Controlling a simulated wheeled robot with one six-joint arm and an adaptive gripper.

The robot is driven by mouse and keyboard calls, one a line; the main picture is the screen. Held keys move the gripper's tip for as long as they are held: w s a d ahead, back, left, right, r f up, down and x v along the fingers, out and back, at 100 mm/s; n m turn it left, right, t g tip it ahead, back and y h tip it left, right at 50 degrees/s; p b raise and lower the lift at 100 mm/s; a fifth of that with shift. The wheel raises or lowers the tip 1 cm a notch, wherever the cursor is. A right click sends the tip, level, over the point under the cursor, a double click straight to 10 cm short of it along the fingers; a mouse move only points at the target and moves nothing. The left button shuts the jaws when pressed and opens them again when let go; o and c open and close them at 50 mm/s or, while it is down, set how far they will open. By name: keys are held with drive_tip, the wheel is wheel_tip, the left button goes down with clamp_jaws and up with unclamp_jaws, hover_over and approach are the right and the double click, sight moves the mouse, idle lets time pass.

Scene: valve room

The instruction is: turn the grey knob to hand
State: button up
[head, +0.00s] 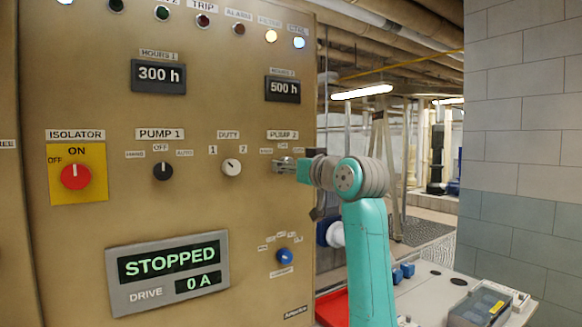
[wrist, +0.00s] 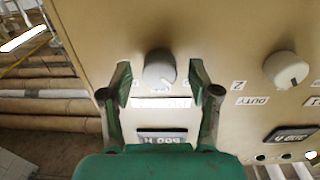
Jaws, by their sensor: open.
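The grey knob (wrist: 160,66) is the PUMP 2 selector on the tan panel. In the wrist view, which is upside down, it sits between the fingers of my gripper (wrist: 161,80), with a gap on both sides. My gripper is open and empty, and its fingertips reach close to the panel. In the head view my gripper (head: 287,163) covers most of the knob, below the PUMP 2 label (head: 283,135). The knob's pointer direction cannot be read clearly.
The pale DUTY knob (head: 231,167) is the nearest neighbour to the left. The black PUMP 1 knob (head: 163,170) and red ISOLATOR knob (head: 76,176) are farther left. A blue knob (head: 284,256) is below. The hours display (head: 283,89) is above.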

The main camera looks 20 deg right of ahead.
drive_tip(key=v, duration=1.2)
drive_tip(key=shift+f, duration=0.1)
